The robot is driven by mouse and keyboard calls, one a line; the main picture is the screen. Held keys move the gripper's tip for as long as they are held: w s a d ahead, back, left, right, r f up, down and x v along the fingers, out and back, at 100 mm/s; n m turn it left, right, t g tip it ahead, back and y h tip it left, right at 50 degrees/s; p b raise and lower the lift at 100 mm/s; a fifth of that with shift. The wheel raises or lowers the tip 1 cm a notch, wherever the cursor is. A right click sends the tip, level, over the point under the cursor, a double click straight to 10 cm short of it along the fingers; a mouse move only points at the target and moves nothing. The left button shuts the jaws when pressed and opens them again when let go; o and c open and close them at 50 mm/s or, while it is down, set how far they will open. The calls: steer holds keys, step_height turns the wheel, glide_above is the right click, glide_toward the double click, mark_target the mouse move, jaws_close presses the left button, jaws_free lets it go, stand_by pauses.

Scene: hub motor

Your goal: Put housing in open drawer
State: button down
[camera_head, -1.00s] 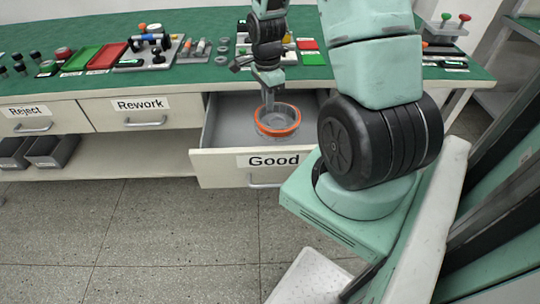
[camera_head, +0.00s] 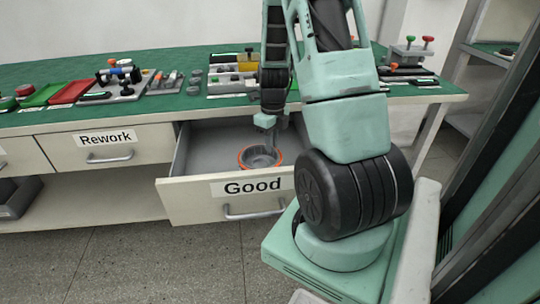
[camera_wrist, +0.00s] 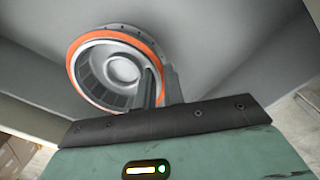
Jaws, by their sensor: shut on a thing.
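The housing (camera_head: 260,157) is a round grey part with an orange rim. It is inside the open drawer labelled Good (camera_head: 177,196), low between the drawer walls. My gripper (camera_head: 268,143) reaches down into the drawer and is shut on the housing's near wall. In the wrist view the housing (camera_wrist: 92,83) shows its ribbed inside, and my gripper (camera_wrist: 157,85) pinches its rim with one finger inside and one outside. I cannot tell whether the housing touches the drawer floor.
The Rework drawer (camera_head: 108,147) beside it is shut. The green bench top (camera_head: 215,66) above carries red and green trays (camera_head: 60,93), a fixture (camera_head: 122,82) and small parts. The drawer floor around the housing is clear.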

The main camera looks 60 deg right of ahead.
mark_target(271, 156)
steer(key=shift+f+b, duration=0.4)
steer(key=shift+f, duration=1.4)
steer(key=shift+f, duration=0.15)
steer(key=c, duration=1.5)
jaws_free()
step_height(271, 156, up, 12)
steer(key=p, duration=0.3)
steer(key=shift+d, duration=0.25)
